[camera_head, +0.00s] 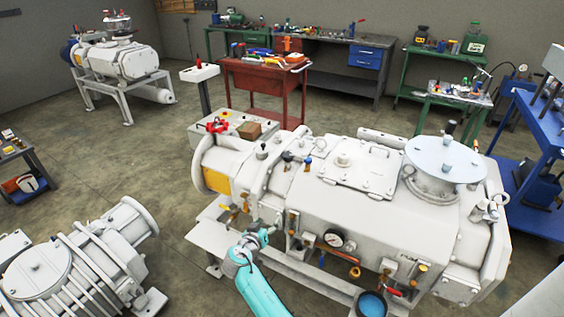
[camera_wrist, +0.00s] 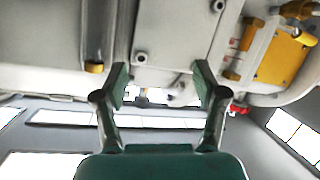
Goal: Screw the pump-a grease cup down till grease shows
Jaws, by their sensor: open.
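A large white vacuum pump (camera_head: 400,215) stands in front of me in the head view. Its front side carries several small brass fittings, among them one at its left end (camera_head: 233,215) and one lower right of the gauge (camera_head: 355,272). I cannot tell which is the grease cup, and no pump label is readable. My gripper (camera_head: 262,230) is in front of the pump's left part, its fingers small and hard to make out there. In the wrist view my gripper (camera_wrist: 161,82) is open and empty, with pump casing beyond it. A brass-coloured cap (camera_wrist: 94,68) shows left of the fingers.
A round gauge (camera_head: 334,239), valves and a blue cup (camera_head: 371,304) line the pump's front. Another white machine (camera_head: 75,260) stands at front left, and one (camera_head: 115,60) at back left. A red cart (camera_head: 262,85) stands behind. Open floor (camera_head: 125,155) lies to the left.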

